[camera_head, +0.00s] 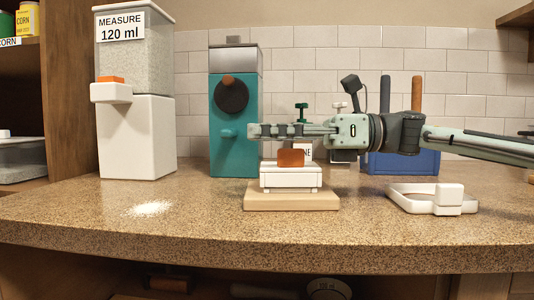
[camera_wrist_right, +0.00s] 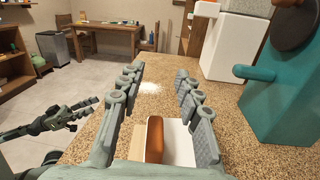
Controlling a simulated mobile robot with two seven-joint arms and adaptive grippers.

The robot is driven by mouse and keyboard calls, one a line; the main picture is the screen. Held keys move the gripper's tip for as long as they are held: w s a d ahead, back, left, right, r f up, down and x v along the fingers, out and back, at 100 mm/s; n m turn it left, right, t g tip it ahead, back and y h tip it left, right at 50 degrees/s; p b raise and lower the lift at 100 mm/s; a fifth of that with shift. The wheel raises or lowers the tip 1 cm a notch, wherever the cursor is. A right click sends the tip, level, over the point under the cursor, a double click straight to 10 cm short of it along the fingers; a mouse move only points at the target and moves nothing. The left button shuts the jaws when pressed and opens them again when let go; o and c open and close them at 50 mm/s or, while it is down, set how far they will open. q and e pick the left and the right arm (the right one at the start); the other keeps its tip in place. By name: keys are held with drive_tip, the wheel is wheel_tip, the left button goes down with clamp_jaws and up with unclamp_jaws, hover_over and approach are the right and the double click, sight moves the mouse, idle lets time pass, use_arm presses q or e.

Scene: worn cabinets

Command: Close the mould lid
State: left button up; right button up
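A white mould (camera_head: 290,177) with an orange-brown handle (camera_head: 291,158) on top sits on a light wooden board on the counter. My right gripper (camera_head: 256,131) reaches in from the right, level and pointing left, just above the handle. In the right wrist view its two fingers (camera_wrist_right: 160,82) are spread wide with nothing between their tips. The handle (camera_wrist_right: 155,139) shows low between the fingers, apart from them, with the white top beside it. I cannot tell how far the lid is shut. My left gripper (camera_wrist_right: 78,112) shows at the left of the wrist view, away from the mould.
A teal machine (camera_head: 233,120) stands behind the mould, with a white dispenser (camera_head: 135,135) to its left. White powder (camera_head: 149,209) lies on the counter. A white ring-shaped piece (camera_head: 433,199) lies at right, before a blue holder (camera_head: 403,163). The front left counter is mostly clear.

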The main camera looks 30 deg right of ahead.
wheel_tip(320, 180, up, 6)
idle(1.0)
